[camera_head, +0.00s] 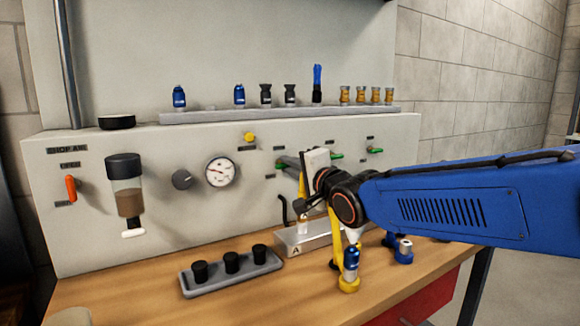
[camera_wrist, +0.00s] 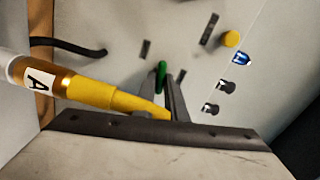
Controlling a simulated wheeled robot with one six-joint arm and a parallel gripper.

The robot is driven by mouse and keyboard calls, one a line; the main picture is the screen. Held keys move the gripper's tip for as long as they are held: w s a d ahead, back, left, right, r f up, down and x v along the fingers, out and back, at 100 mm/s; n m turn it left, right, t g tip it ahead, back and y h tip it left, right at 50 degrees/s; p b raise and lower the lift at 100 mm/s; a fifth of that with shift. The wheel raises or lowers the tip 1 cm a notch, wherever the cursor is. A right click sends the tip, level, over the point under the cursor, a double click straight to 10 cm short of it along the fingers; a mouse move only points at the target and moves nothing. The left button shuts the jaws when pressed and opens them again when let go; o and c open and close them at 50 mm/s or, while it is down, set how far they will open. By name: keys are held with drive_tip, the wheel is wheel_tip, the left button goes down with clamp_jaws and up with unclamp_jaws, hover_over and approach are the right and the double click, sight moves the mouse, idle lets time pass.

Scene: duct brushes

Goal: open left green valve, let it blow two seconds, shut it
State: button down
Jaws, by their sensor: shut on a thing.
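The left green valve (camera_head: 281,165) is on the grey panel, leftmost of several green valves. My gripper (camera_head: 287,162) reaches the panel there from the right. In the wrist view its two dark fingers (camera_wrist: 163,88) are closed on the green handle (camera_wrist: 161,72), one on each side. Much of the handle is hidden between the fingers, and I cannot tell whether the valve is open or shut. Two more green valves, a middle one (camera_head: 336,156) and a right one (camera_head: 375,150), are farther right on the panel.
A yellow tube with an A label (camera_wrist: 90,92) passes close to my fingers in the wrist view. A gauge (camera_head: 220,171) and an orange lever (camera_head: 71,188) are left on the panel. A grey tray (camera_head: 232,279) with black cups stands on the wooden bench (camera_head: 150,293).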

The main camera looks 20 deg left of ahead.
drive_tip(key=shift+f+m, duration=0.15)
drive_tip(key=shift+m, duration=0.95)
drive_tip(key=c, duration=1.8)
unclamp_jaws()
drive_tip(key=shift+s+d, duration=0.1)
drive_tip(key=shift+d, duration=0.05)
drive_tip(key=v, duration=1.7)
drive_tip(key=shift+s, duration=0.1)
